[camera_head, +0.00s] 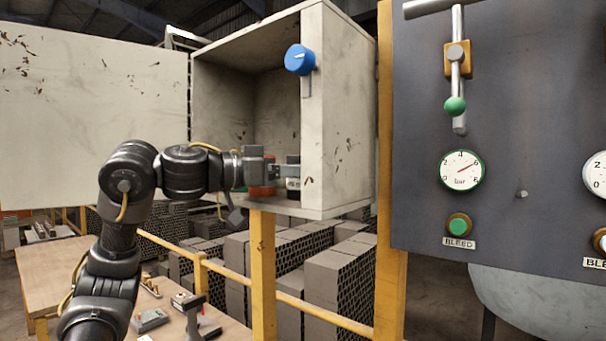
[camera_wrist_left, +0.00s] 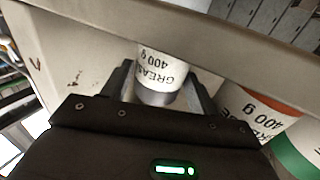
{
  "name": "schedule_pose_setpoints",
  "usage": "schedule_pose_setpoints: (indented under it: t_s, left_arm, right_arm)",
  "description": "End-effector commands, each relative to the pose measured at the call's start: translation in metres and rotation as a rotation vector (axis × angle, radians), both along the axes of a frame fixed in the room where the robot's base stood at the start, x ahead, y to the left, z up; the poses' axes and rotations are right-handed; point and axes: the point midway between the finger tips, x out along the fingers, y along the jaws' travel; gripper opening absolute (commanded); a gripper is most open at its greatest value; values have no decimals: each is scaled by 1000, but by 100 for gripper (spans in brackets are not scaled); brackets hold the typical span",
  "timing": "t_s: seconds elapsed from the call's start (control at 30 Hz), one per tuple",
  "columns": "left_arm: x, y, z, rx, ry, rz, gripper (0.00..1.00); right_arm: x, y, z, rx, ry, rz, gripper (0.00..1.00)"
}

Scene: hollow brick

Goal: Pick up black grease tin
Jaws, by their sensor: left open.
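The black grease tin (camera_wrist_left: 161,70), with a white "GREASE 400 g" label and a dark band, stands between the fingers of my left gripper (camera_wrist_left: 160,88) in the left wrist view. The fingers are open on either side of it; I cannot tell whether they touch it. In the head view my left gripper (camera_head: 280,160) reaches into the open wall cabinet (camera_head: 340,120). The black tin's white label (camera_head: 293,184) shows beside the fingers, partly hidden. My right gripper is not in view.
An orange-banded tin (camera_wrist_left: 262,108) and a green-banded tin (camera_wrist_left: 298,152) stand close to the right in the wrist view. The cabinet's side wall with a blue knob (camera_head: 299,60) is close right of the gripper. A gauge panel (camera_head: 500,130) stands further right.

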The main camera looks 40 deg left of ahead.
Motion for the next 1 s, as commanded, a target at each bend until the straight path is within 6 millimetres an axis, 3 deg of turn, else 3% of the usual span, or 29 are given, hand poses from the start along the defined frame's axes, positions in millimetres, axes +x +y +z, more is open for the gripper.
schedule_pose_setpoints:
  t_s: [0.07,0.4,0.77,1.0]
  left_arm:
    - [0,0,0,0,0,0,59]
    - [0,0,1,-1,-3,-1,16]
    - [0,0,4,-2,-3,-1,16]
    - [-1,-1,23,-4,-6,-3,16]
  right_arm:
    - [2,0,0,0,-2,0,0]
    - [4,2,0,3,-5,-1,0]
    - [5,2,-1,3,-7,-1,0]
    - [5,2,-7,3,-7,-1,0]
